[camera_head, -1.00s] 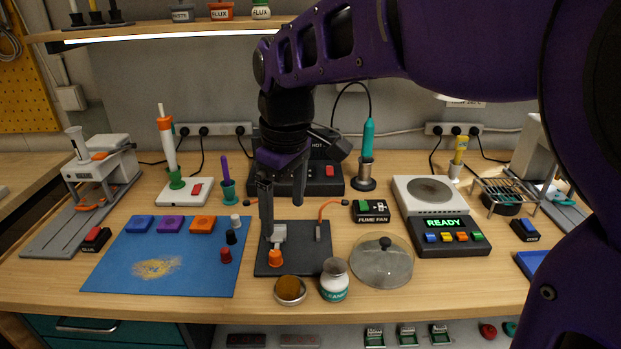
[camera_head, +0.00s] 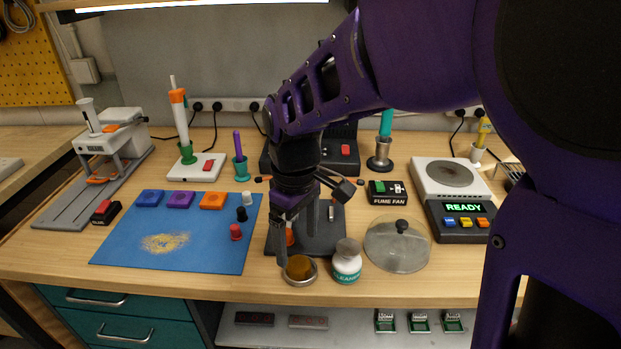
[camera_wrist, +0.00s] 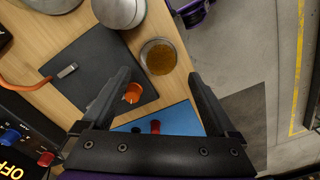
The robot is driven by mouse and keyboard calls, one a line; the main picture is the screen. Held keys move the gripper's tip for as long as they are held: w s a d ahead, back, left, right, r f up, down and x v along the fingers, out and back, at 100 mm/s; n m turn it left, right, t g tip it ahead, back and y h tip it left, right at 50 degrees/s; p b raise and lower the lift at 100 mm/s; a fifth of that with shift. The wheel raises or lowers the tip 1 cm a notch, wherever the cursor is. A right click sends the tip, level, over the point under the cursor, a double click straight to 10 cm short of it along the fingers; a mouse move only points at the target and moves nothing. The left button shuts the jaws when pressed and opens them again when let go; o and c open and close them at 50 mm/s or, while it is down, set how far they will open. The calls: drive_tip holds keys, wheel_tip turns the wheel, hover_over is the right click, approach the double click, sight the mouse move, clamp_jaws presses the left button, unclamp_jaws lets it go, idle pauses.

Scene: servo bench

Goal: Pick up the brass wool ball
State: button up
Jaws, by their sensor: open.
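The brass wool ball (camera_head: 299,267) is a brown-gold mass in a small round metal dish (camera_head: 314,275) near the bench's front edge. The ball also shows in the wrist view (camera_wrist: 160,59), just beyond and between my open fingers. My gripper (camera_head: 297,250) points down close above the dish, with one finger overlapping the dish's left side in the head view. In the wrist view my gripper (camera_wrist: 160,76) is empty, its fingertips wide apart on either side of the dish. Whether a fingertip touches the dish cannot be told.
A dark plate (camera_head: 327,241) with an orange cone (camera_wrist: 132,92) lies behind. A blue mat (camera_head: 210,257) is at left, a glass lid (camera_head: 397,247) at right. The bench's front edge is near.

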sight(298, 261)
wheel_tip(298, 261, down, 5)
drive_tip(key=shift+s+f+b, duration=0.1)
drive_tip(key=shift+f+b, duration=0.05)
drive_tip(key=shift+b, duration=0.4)
drive_tip(key=c, duration=1.4)
